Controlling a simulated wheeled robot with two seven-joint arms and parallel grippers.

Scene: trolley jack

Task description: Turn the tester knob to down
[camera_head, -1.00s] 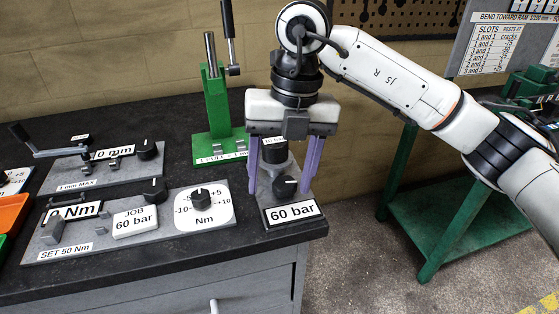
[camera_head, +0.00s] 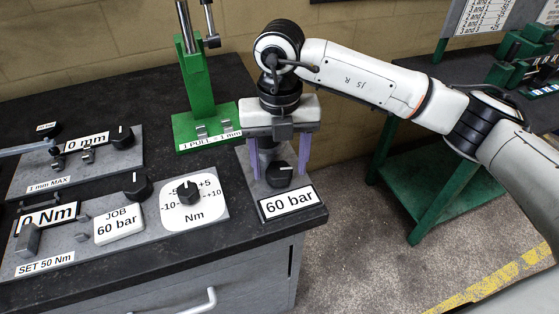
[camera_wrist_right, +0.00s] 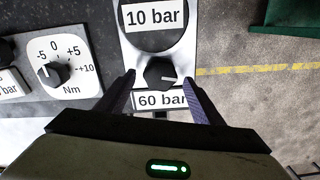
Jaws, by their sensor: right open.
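A grey block at the bench's front right corner bears a black knob (camera_head: 279,174) above a "60 bar" plate (camera_head: 289,202). No readable label names the tester; this is the knob at my right gripper. In the wrist view gaps show between knob and fingers (camera_wrist_right: 160,79). My left gripper is not in view.
Left of the block is a panel with an Nm dial knob (camera_head: 188,191), a "JOB 60 bar" plate (camera_head: 119,223) and another knob (camera_head: 137,186). A green stand (camera_head: 203,100) rises behind. Open floor and a green table (camera_head: 440,190) lie to the right.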

